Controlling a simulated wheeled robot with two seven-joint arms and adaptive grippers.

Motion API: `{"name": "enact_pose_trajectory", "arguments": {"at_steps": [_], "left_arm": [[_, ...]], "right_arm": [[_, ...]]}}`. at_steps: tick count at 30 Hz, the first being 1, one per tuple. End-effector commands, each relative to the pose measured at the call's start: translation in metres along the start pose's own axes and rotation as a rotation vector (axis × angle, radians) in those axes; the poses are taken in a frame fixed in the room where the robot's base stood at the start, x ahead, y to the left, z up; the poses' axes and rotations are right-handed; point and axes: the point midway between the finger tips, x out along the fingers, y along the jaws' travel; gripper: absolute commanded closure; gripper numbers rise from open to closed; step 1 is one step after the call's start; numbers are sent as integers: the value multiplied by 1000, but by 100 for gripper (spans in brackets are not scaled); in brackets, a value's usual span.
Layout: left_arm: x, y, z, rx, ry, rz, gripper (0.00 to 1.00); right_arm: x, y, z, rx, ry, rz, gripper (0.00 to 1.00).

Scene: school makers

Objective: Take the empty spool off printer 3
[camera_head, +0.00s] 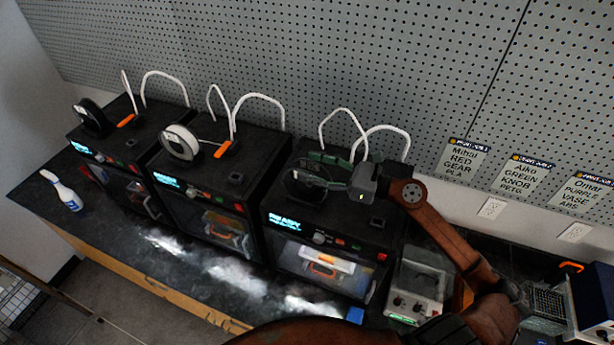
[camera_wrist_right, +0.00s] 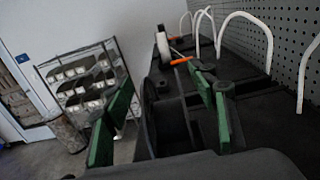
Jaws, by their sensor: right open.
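Three black printers stand in a row; the right-hand one (camera_head: 325,232) has a lit display on its front. A dark, empty-looking spool (camera_head: 291,184) stands upright at the left of its top. My right gripper (camera_head: 325,157) reaches in from the right over this printer, at the spool's upper edge, and partly hides it. In the right wrist view, the green fingers are spread apart, with the dark spool rim (camera_wrist_right: 148,118) upright between them. I cannot tell whether they touch it. My left gripper is not in view.
A white spool (camera_head: 180,143) sits on the middle printer and a black-and-white one (camera_head: 92,117) on the left printer. White tubes (camera_head: 343,113) arch up behind the printers before the pegboard (camera_head: 330,50).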

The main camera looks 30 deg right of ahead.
Motion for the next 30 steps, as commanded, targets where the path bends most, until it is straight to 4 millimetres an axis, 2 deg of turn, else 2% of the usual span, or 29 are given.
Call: {"name": "enact_pose_trajectory", "arguments": {"at_steps": [1,4,12,21,30], "left_arm": [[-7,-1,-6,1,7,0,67],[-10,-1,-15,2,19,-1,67],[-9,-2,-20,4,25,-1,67],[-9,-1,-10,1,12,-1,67],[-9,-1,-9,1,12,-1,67]], "right_arm": [[7,0,4,1,-2,-1,47],[15,0,2,1,-1,-1,47],[18,0,-2,1,1,-2,47],[17,0,-1,1,0,-3,67],[17,0,-1,1,0,-3,88]]}}
